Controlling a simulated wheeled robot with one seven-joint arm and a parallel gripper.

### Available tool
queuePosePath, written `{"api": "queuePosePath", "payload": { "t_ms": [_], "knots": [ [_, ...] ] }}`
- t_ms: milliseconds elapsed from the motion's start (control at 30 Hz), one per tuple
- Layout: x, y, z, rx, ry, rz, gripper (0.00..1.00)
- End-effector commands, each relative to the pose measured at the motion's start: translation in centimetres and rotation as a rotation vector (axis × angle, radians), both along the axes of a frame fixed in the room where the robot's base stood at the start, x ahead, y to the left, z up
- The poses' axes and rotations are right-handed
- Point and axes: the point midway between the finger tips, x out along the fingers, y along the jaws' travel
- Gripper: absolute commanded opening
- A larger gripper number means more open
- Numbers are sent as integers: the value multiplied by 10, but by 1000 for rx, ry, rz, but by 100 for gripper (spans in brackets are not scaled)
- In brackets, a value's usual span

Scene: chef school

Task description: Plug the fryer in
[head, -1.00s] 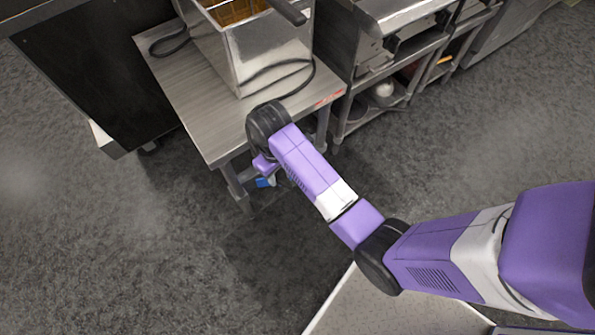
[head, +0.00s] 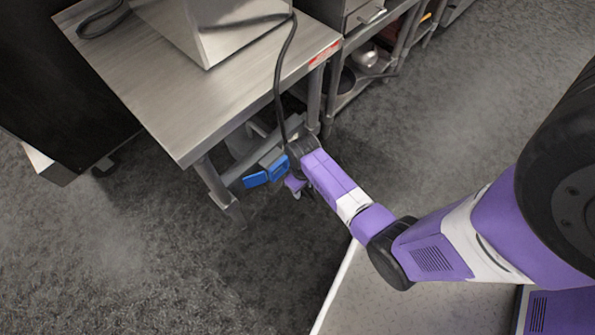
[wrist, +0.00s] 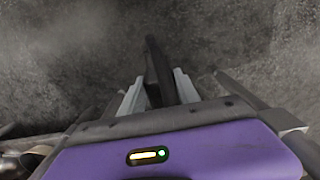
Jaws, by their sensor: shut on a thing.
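The fryer (head: 215,42), a silver box, stands on a steel table (head: 150,90) at the top of the head view. Its black cord (head: 281,75) runs across the table and hangs over the front edge down to my wrist. My gripper (wrist: 158,88) is low beside the table's front edge. In the wrist view its two grey fingers are shut on a dark, long piece (wrist: 157,68), which looks like the cord's plug end. In the head view my wrist hides the fingers. Two blue-faced fittings (head: 255,180) (head: 279,168), possibly sockets, show under the table, close to my wrist.
A table leg (head: 215,187) stands left of the blue fittings. A dark cabinet (head: 60,95) is at the left. A steel shelf unit (head: 352,95) with pans adjoins the table at the right. The grey floor in front is open.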

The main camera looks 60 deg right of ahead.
Motion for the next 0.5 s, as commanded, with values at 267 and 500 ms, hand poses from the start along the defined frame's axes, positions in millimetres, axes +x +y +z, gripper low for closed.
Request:
{"api": "queuePosePath", "payload": {
  "t_ms": [267, 500],
  "knots": [
    [14, -5, -4, -1, -3, -1, 0],
    [33, -10, -4, -1, -3, -1, 0]
  ]
}}
